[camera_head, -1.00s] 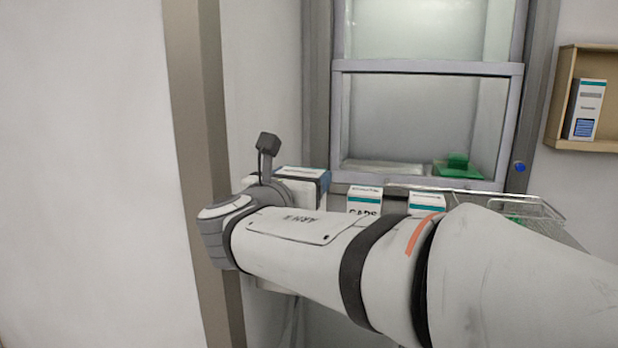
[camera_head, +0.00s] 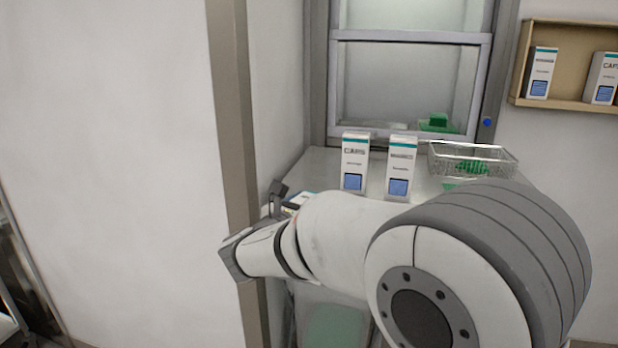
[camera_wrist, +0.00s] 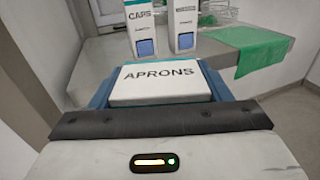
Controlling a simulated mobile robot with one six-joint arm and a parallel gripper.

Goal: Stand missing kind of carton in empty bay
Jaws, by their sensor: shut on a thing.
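A white carton lettered APRONS (camera_wrist: 160,84) is between the blue jaws of my gripper (camera_wrist: 158,98) in the wrist view. The gripper is shut on it. In the head view my arm hides most of the gripper, and only a small part of the carton (camera_head: 300,198) shows. A CAPS carton (camera_head: 355,163) and another white carton (camera_head: 401,168) with small lettering stand upright on the counter. Both also show beyond the held carton in the wrist view, the CAPS carton (camera_wrist: 141,28) at left and the other (camera_wrist: 184,26) at right.
A wall shelf (camera_head: 568,104) at right holds a carton (camera_head: 541,72) and a CAPS carton (camera_head: 604,78). A wire basket (camera_head: 472,160) with green contents stands on the counter (camera_head: 318,165). A green cloth (camera_wrist: 258,48) hangs over the counter's edge. A framed hatch window (camera_head: 408,85) is behind.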

